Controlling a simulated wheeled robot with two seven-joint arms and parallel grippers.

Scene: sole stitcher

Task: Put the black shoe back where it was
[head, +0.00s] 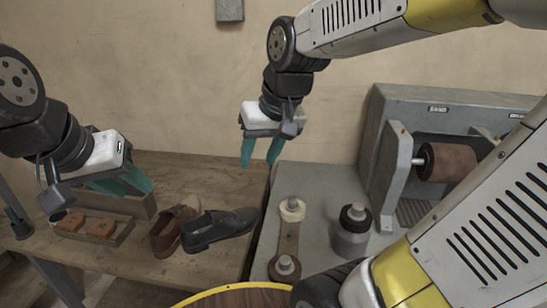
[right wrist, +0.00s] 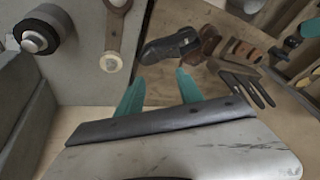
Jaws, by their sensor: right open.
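The black shoe (head: 222,229) lies on the wooden table, close to its right edge, beside a brown shoe (head: 165,236). The black shoe also shows in the right wrist view (right wrist: 168,47), beyond the fingertips. My right gripper (head: 260,163) is open and empty, with teal fingers pointing down, above and behind the shoes. Its spread fingers show in the right wrist view (right wrist: 156,92) with nothing between them. My left gripper (head: 128,184) hangs above the left part of the table, near a wooden tray. Its fingers overlap in the head view, so their gap is unclear.
The wooden tray (head: 118,237) holds brown blocks (head: 101,228). A grey bench (head: 318,182) stands right of the table, carrying a wooden bar with knobs (head: 288,235), a black-capped container (head: 352,232) and a sanding machine (head: 400,102) with a brown drum. A round wooden top (head: 240,298) is in front.

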